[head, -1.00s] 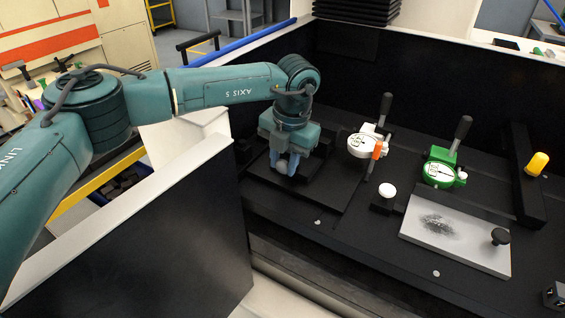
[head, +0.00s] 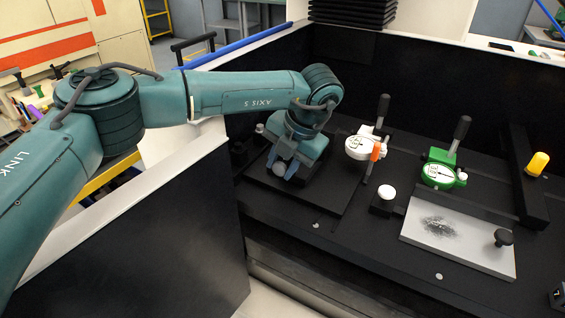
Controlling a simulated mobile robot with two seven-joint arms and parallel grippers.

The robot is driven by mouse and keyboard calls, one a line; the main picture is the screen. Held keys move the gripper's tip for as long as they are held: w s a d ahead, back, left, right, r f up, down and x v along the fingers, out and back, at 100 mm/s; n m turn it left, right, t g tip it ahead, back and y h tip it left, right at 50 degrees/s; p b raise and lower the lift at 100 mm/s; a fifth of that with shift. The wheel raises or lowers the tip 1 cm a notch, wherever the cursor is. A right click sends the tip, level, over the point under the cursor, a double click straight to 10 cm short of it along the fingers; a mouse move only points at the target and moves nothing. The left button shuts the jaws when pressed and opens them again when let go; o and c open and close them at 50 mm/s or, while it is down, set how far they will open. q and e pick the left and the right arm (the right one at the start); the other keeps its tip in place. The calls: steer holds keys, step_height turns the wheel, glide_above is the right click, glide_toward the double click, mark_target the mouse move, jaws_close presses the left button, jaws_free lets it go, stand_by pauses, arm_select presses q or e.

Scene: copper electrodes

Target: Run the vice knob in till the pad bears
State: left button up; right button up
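My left gripper (head: 282,172) is low over a black plate (head: 322,205) in the machine bay, its body tilted. Its grey-blue fingers point down. A small rounded grey shape shows at the fingertips, but I cannot tell whether it is a finger or something held. Small black parts (head: 238,150) show at the plate's left edge beside the gripper, with a small pale round piece (head: 259,128) behind it. I cannot make out the vice, its knob or its pad for certain; the gripper hides part of that area. My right gripper is not in view.
A grey plate (head: 465,248) with a black knob (head: 503,237) lies front right. A dark wall (head: 200,215) edges the bay.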

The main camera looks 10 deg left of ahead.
arm_select(q)
steer(key=o, duration=0.4)
steer(key=shift+r, duration=0.1)
steer(key=b+v, duration=0.1)
steer(key=v, duration=1.2)
